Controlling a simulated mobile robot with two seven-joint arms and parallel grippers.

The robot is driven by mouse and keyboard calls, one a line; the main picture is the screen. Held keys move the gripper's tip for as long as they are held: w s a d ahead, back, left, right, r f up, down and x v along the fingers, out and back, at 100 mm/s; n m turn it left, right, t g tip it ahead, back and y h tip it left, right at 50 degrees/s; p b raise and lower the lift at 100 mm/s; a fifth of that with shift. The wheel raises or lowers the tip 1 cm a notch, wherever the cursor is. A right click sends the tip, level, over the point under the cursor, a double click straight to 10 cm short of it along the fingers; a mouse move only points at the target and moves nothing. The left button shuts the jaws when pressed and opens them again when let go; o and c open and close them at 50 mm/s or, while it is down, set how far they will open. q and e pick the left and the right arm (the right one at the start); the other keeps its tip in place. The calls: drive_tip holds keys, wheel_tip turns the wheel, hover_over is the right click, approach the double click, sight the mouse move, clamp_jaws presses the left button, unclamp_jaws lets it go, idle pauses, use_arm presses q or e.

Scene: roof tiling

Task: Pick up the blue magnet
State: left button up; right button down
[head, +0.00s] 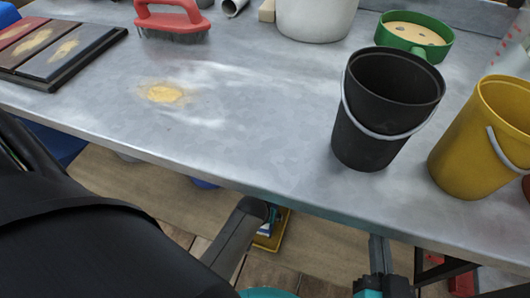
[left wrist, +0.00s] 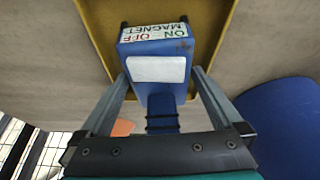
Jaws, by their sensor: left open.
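The blue magnet (left wrist: 158,68) fills the middle of the left wrist view, with a white panel and an ON/OFF MAGNET label. It is at a yellow tray (left wrist: 98,30) below the bench. My left gripper (left wrist: 160,80) is open, one grey finger on each side of the magnet's narrower blue part, with gaps visible. In the head view the yellow tray (head: 265,242) shows low in the middle, mostly hidden by a dark arm part and the bench edge. My right gripper (head: 379,242) seems to be at the bottom, seen edge-on, its opening not clear.
The grey metal bench (head: 250,110) lies above the tray. On it stand a black bucket (head: 375,125), a yellow bucket (head: 470,150), a green sieve (head: 418,32) and a red brush (head: 172,20). A blue rounded object (left wrist: 280,125) is right of my left gripper.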

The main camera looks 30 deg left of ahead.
use_arm(q)
clamp_jaws()
idle(0.8)
